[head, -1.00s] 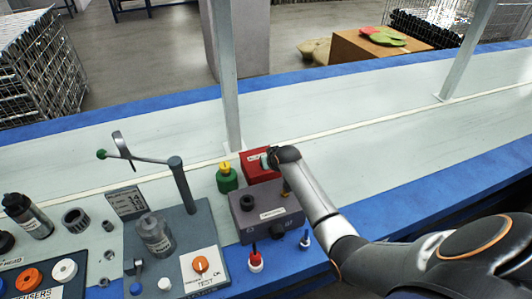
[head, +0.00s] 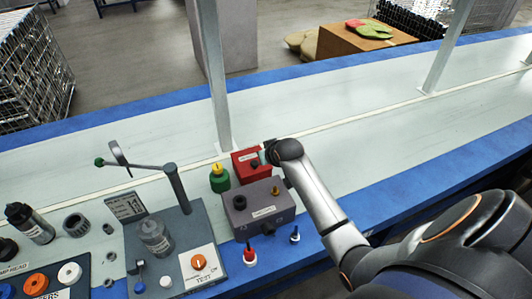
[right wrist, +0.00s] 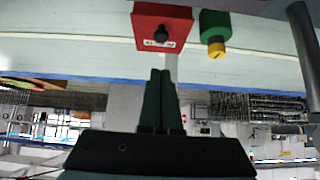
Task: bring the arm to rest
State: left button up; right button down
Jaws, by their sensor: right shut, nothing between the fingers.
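My right arm comes in from the right in the head view and reaches over the bench. Its right gripper (head: 267,152) is beside the right end of a red box (head: 246,163), partly hidden by the wrist. In the right wrist view the two dark fingers of the right gripper (right wrist: 161,75) are together with nothing between them. The red box (right wrist: 161,25) is beyond the fingertips, with a visible gap. My left gripper is not in view.
A test stand with a lever (head: 178,188) is to the left. A post (head: 212,80) rises behind. The bench at the right is clear.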

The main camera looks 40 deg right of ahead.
jog(key=shift+v, duration=1.1)
jog(key=shift+s+a+f, duration=0.1)
jog(key=shift+f, duration=0.05)
jog(key=shift+n+y, duration=0.3)
jog(key=shift+n, duration=0.5)
jog(key=s+a+f, duration=0.2)
jog(key=s+f, duration=0.1)
jog(key=s+a+f, duration=0.1)
jog(key=a+f, duration=0.1)
jog(key=shift+s+f, duration=0.25)
jog(key=shift+s, duration=0.15)
jog(key=shift+n+y, duration=0.5)
jog(key=shift+n, duration=0.3)
jog(key=s+a+f, duration=0.1)
jog(key=s, duration=0.1)
jog(key=s+a+f, duration=0.1)
jog(key=s+a, duration=0.1)
jog(key=s+a+f, duration=0.2)
jog(key=shift+s+a+f, duration=0.1)
jog(key=shift+s, duration=0.15)
jog(key=s+a+f+n+y, duration=0.1)
jog(key=s+a+f+y, duration=0.1)
jog(key=s+a, duration=0.8)
jog(key=s, duration=0.3)
jog(key=shift+s+a+f+n+t+y, duration=0.2)
jog(key=shift+f+n+t+y, duration=0.1)
jog(key=shift+y, duration=0.1)
